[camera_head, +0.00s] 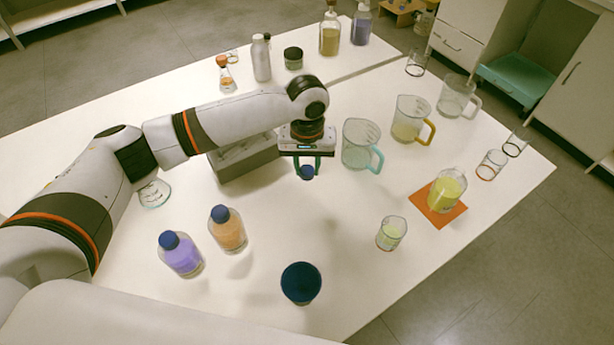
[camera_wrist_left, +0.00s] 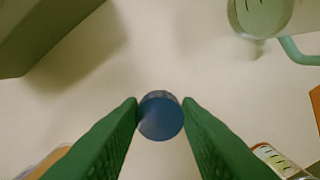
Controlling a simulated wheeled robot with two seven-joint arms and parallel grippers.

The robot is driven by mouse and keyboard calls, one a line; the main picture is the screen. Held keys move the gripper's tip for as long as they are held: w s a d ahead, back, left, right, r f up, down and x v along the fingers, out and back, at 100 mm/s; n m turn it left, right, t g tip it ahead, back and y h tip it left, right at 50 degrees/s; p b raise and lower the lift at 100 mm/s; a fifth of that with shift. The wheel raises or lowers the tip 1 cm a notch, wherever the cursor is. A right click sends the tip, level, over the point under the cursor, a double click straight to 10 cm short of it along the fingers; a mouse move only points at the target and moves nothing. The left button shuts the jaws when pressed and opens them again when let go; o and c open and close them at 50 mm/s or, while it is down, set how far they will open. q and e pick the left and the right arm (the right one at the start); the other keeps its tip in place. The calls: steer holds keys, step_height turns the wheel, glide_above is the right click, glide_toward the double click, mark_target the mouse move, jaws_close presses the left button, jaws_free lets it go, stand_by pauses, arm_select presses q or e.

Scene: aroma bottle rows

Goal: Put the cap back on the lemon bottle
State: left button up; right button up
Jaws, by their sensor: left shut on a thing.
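My left gripper (camera_head: 307,168) is shut on a small blue cap (camera_head: 308,173) and holds it above the middle of the table. In the left wrist view the cap (camera_wrist_left: 160,116) sits between the green fingertips. A glass vessel of yellow liquid (camera_head: 447,191), which looks like the lemon bottle, stands uncapped on an orange mat (camera_head: 425,211) at the right. The cap is well to the left of it and apart from it. My right gripper is not in view.
Purple (camera_head: 182,256) and orange (camera_head: 228,230) capped bottles stand at the left front. A dark blue round container (camera_head: 301,284) is at the front. A small beaker (camera_head: 391,233) stands left of the mat; a blue-handled pitcher (camera_head: 358,150) is behind. A grey box (camera_head: 243,160) lies left of my gripper.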

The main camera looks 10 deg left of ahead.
arm_select(q)
step_height(320, 180, up, 2)
steer(key=shift+r, duration=0.1)
stand_by(0.6)
